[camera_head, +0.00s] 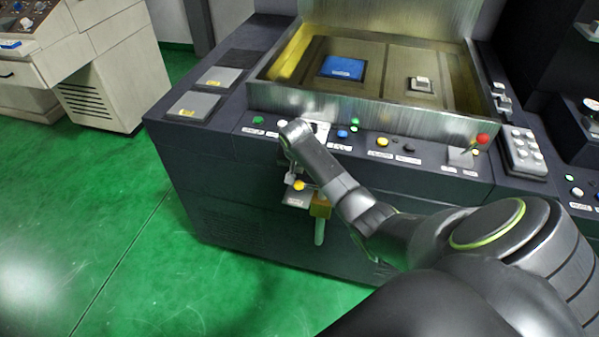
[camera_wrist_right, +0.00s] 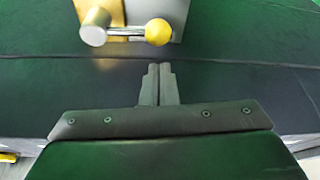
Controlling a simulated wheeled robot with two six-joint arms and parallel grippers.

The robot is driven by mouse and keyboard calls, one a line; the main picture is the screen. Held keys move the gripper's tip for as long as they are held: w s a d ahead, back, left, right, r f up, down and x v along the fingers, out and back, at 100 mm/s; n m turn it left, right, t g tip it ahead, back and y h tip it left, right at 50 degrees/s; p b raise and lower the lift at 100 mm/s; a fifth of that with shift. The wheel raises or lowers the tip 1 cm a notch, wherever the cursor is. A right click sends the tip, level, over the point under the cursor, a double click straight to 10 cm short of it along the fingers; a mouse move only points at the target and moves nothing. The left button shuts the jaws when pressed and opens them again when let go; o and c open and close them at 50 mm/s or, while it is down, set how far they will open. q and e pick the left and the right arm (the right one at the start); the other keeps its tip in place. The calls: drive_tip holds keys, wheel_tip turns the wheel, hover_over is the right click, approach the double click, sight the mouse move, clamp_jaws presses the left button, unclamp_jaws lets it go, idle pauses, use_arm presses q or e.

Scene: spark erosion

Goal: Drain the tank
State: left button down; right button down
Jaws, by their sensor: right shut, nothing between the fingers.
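The open metal tank (camera_head: 370,110) sits on top of the dark machine. Its basin holds a blue block (camera_head: 342,68) and a small pale block (camera_head: 420,84). On the machine's front is a drain valve with a brass body (camera_head: 320,207) and a pale green spout (camera_head: 320,232) below it. Its lever ends in a yellow ball knob (camera_head: 299,186), which also shows in the right wrist view (camera_wrist_right: 158,32), with the lever lying sideways there. My right gripper (camera_wrist_right: 159,68) is shut and empty, its fingertips just short of the knob and apart from it. My left gripper is not visible.
A row of coloured buttons (camera_head: 342,134) runs along the panel above the valve. A red-knobbed lever (camera_head: 482,139) stands at the tank's front right corner. A grey keypad (camera_head: 522,150) is further right. The green floor (camera_head: 120,200) at left is clear.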

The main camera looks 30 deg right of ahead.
drive_tip(key=shift+x, duration=2.05)
drive_tip(key=shift+a, duration=0.15)
